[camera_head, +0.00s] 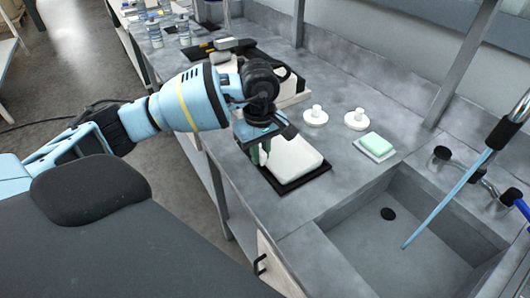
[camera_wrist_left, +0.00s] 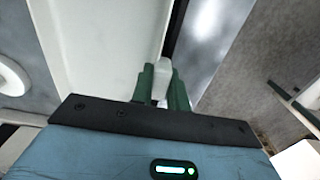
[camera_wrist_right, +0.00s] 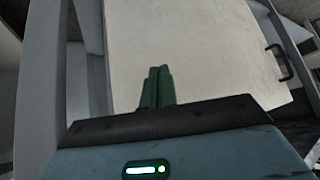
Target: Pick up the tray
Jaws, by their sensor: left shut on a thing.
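The white tray (camera_head: 297,158) lies on a dark mat (camera_head: 287,188) on the grey counter, left of the sink. My left gripper (camera_head: 262,155) is at its left edge in the head view. In the left wrist view the tray (camera_wrist_left: 105,40) fills the upper left, and the green fingers of my left gripper (camera_wrist_left: 162,85) are shut with the pale rim between them. The tray looks level; I cannot tell whether it is clear of the mat. My right gripper (camera_wrist_right: 157,86) has its green fingers together with nothing visible between them, in front of a pale cabinet door (camera_wrist_right: 185,50).
A green sponge (camera_head: 376,144) on a white dish and two white knobbed items (camera_head: 315,116) (camera_head: 356,119) stand behind the tray. Bottles (camera_head: 184,32) stand at the far end of the counter.

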